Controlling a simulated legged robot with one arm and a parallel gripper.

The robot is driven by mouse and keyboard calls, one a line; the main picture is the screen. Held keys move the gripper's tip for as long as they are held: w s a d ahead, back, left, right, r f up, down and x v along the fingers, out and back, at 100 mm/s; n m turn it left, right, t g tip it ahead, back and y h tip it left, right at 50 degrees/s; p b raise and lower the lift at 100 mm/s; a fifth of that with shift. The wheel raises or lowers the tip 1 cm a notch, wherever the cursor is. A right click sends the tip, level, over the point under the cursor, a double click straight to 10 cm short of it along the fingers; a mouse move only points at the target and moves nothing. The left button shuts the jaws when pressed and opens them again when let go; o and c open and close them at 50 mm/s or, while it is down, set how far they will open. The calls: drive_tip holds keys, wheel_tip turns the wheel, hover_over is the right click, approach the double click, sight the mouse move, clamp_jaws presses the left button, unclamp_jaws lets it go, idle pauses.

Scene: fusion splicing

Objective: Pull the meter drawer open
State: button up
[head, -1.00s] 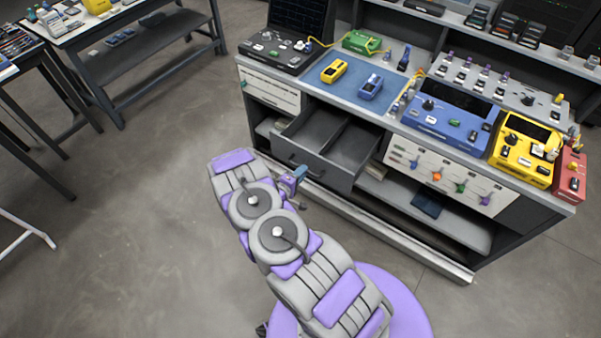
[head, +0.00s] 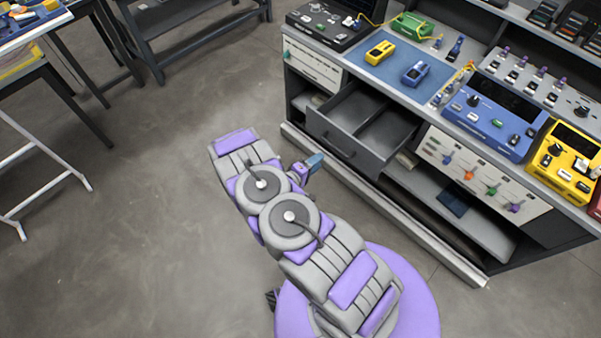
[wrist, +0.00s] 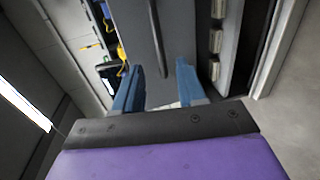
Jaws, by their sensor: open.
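The meter drawer (head: 341,149) is a dark grey drawer under the workbench top. It stands pulled out in the head view, its two-part inside showing empty. A dark bar handle (head: 338,147) is on its front. My gripper (head: 314,163) is in front of the drawer, a little below and left of the handle. In the wrist view my gripper (wrist: 158,85) has its two blue fingers apart, with nothing between them. The drawer front (wrist: 170,45) and its handle (wrist: 156,38) show just beyond the fingertips. The handle appears clear of the fingers.
The workbench (head: 400,85) carries yellow and blue meters, a green box and larger blue and yellow units. A lower shelf (head: 450,205) is open below. Open floor (head: 150,230) lies to the left. Another table (head: 35,70) stands at the far left.

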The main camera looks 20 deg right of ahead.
drive_tip(key=v, duration=0.8)
drive_tip(key=shift+a+p, duration=0.2)
drive_tip(key=shift+p, duration=0.2)
drive_tip(key=shift+s, duration=0.15)
